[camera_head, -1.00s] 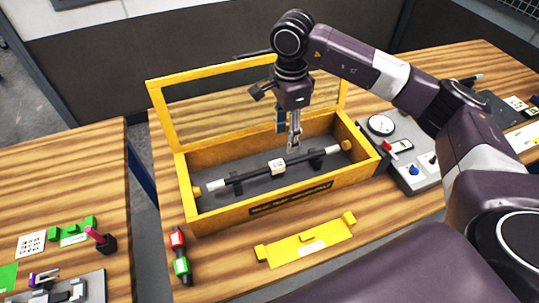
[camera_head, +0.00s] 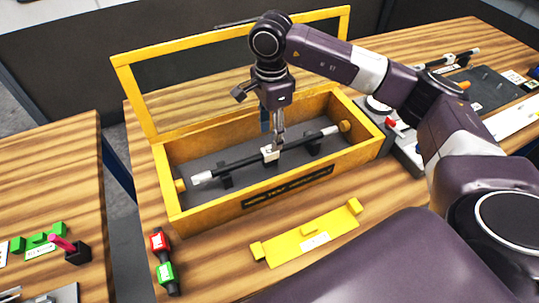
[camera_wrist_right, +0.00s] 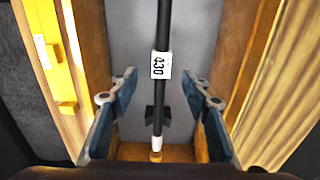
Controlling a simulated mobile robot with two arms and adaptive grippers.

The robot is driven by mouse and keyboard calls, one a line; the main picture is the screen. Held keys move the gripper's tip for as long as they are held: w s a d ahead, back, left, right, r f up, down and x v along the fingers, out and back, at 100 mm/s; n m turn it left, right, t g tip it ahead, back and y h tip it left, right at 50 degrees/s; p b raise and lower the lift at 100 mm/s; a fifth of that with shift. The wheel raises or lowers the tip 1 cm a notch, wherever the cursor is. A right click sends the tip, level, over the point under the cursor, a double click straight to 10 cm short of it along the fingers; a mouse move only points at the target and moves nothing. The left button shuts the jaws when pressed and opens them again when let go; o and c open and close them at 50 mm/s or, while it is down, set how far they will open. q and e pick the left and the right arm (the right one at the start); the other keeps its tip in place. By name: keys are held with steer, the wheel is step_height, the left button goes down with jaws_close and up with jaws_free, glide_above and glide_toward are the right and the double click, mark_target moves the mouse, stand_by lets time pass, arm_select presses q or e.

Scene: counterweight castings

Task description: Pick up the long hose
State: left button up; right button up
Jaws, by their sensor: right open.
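A long black hose (camera_head: 235,163) with pale ends and a white tag lies on dark supports inside an open yellow-framed box (camera_head: 165,190). In the right wrist view the hose (camera_wrist_right: 162,100) runs lengthwise through the middle, and its tag (camera_wrist_right: 161,65) reads 430. My right gripper (camera_head: 277,147) is over the hose near the tag, pointing down. In the wrist view its two blue fingers (camera_wrist_right: 160,92) stand apart, one on each side of the hose, with gaps between. Whether the fingertips are level with the hose is hard to tell. My left gripper is not in view.
The box has raised walls and an upright yellow frame (camera_head: 130,95) at its back. A yellow bracket (camera_head: 290,246) and a red and green block (camera_head: 162,262) lie in front. Another black rod (camera_head: 455,60) is at the back right. Bare wood lies around the bracket.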

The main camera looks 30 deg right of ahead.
mark_target(270, 153)
steer(key=shift+s+f+p, duration=0.1)
steer(key=shift+f+p, duration=0.35)
steer(key=shift+f, duration=0.35)
steer(key=f+p, duration=0.2)
steer(key=f, duration=0.2)
steer(key=shift+d+f, duration=0.2)
steer(key=shift+w+f, duration=0.2)
steer(key=shift+f, duration=0.15)
steer(key=shift+c, duration=0.2)
steer(key=c, duration=1)
steer(key=shift+c, duration=0.4)
steer(key=shift+w+r, duration=0.1)
steer(key=shift+r, duration=0.05)
